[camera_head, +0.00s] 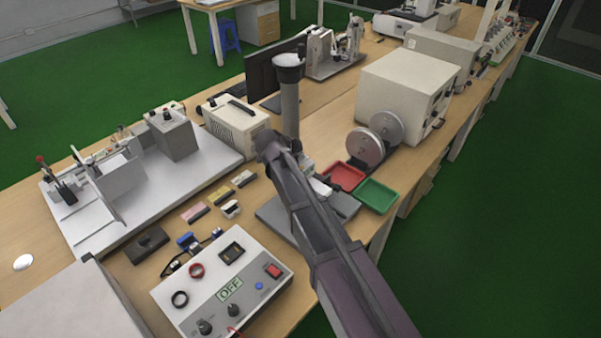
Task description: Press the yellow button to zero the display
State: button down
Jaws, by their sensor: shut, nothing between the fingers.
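My dark arm reaches in from the lower right, and its narrow front end, my gripper (268,145), is in front of the grey column of a stand (290,105). It looks shut, with nothing seen in it. The stand has a black top and a flat grey base (279,219). Small white parts of the stand (320,187) show beside my arm, and the rest there is hidden behind it. I cannot make out a yellow button or the display to be zeroed. Whether my gripper touches the stand cannot be told.
Red (343,175) and green (377,196) trays lie right of the stand, near the bench edge. Small coloured blocks (220,195) lie to its left. A beige instrument (400,90) and two metal discs (365,147) stand behind.

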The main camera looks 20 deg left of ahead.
aim_at(304, 165)
jog(key=shift+f+b, duration=1.05)
jog(key=shift+f, duration=0.35)
jog(key=shift+f+b, duration=0.7)
jog(key=shift+b, duration=0.05)
dwell(1.4)
jog(key=shift+r, duration=0.1)
jog(key=shift+r+p, duration=0.65)
jog(key=shift+p, duration=0.15)
jog(key=shift+r+p, duration=2.5)
jog(key=shift+r, duration=0.05)
jog(key=shift+d, duration=0.15)
